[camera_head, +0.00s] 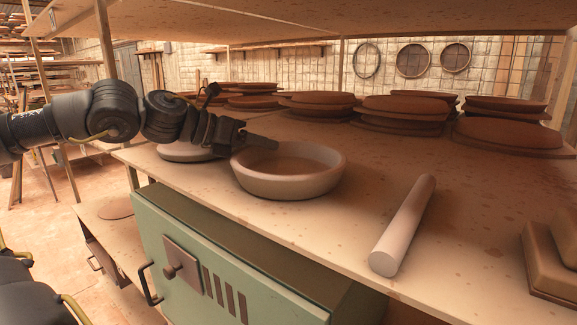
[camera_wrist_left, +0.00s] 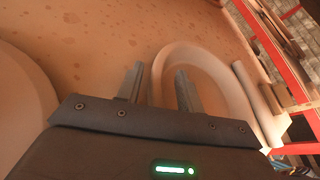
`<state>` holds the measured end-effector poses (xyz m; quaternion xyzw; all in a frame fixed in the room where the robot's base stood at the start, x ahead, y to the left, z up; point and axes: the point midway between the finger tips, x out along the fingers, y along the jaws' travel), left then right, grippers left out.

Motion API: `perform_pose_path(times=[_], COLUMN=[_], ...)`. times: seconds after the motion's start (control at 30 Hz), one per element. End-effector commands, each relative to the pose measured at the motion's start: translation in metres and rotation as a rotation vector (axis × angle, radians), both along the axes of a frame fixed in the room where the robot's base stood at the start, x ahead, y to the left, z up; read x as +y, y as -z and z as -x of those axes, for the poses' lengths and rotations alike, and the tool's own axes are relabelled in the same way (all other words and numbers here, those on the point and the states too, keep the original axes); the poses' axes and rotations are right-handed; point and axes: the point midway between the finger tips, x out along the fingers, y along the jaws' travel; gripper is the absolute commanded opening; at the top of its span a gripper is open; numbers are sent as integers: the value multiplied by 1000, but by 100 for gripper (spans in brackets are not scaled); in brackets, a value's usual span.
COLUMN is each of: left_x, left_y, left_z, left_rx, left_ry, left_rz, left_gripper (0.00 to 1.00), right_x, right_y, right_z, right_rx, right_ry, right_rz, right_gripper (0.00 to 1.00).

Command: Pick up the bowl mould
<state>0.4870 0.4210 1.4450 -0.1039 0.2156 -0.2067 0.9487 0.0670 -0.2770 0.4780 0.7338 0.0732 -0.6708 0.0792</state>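The bowl mould (camera_head: 290,185) is a pale, shallow round bowl standing upright on the wooden table. It also shows in the left wrist view (camera_wrist_left: 236,92), partly behind my gripper. My left gripper (camera_head: 266,143) is at the bowl's far-left rim in the head view. In the left wrist view its two fingers (camera_wrist_left: 160,80) are apart, one over the bowl's inside and one on the outer side, with the near rim between them. Whether they touch the wall I cannot tell. My right gripper is not in view.
A second pale round piece (camera_head: 180,152) sits left of the bowl, partly behind my arm. A white cylinder (camera_head: 404,228) lies to the right. Stacked brown discs (camera_head: 400,115) fill the back. Blocks (camera_head: 552,265) stand at the right edge. A green cabinet (camera_head: 230,255) is below.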

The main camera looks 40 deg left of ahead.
Motion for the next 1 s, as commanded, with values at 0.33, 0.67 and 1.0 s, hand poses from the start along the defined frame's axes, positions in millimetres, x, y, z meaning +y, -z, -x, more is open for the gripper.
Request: perform_pose_path(times=[0.33, 0.67, 1.0], left_x=[0, 0, 0], left_y=[0, -2, -8], left_z=[0, 0, 0], left_rx=[0, -4, -6], left_ry=[0, 0, 0], left_rz=[0, 1, -1], left_gripper=[1, 0, 0], right_x=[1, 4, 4], right_y=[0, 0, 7], right_z=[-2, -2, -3], right_rx=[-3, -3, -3], right_ry=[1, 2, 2], right_rz=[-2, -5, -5], right_gripper=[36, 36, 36])
